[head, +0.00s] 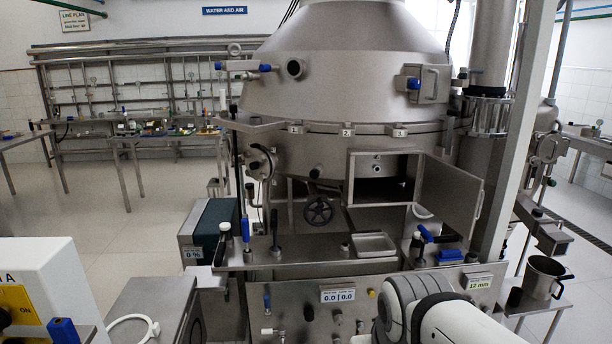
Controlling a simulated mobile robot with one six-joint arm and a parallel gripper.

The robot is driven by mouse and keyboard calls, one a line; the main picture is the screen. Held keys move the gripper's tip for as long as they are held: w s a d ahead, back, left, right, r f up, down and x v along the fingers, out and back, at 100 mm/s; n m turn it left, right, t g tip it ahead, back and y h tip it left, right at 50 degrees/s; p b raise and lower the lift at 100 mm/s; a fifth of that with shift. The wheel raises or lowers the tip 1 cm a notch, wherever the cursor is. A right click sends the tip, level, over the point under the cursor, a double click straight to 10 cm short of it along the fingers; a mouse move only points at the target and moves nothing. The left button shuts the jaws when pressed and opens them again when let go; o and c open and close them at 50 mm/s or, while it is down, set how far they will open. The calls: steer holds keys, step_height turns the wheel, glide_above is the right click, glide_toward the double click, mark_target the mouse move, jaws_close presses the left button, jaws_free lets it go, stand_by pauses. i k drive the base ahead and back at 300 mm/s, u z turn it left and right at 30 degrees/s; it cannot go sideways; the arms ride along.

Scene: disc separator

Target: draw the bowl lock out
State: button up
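The large steel disc separator (345,75) stands in the middle of the head view. No part is readably labelled as the bowl lock, so I cannot tell which fitting it is. A blue-ended horizontal fitting (245,67) sits at the upper left of the hood. A blue-knobbed latch block (414,84) is at the hood's upper right. Number tags 1, 2 and 3 sit along the rim below. A black handwheel (318,209) is under the bowl housing. My white and grey arm shows at the bottom right, but my gripper is outside the view.
A box on the separator's front has its door (448,199) swung open to the right. A steel shelf in front holds a shallow tray (375,245) and blue-handled fittings. A steel jug (542,277) stands at right. Open floor (80,215) lies at left.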

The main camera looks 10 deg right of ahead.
mark_target(315, 173)
steer(key=u, duration=0.05)
steer(key=i, duration=1.65)
steer(key=z, duration=0.1)
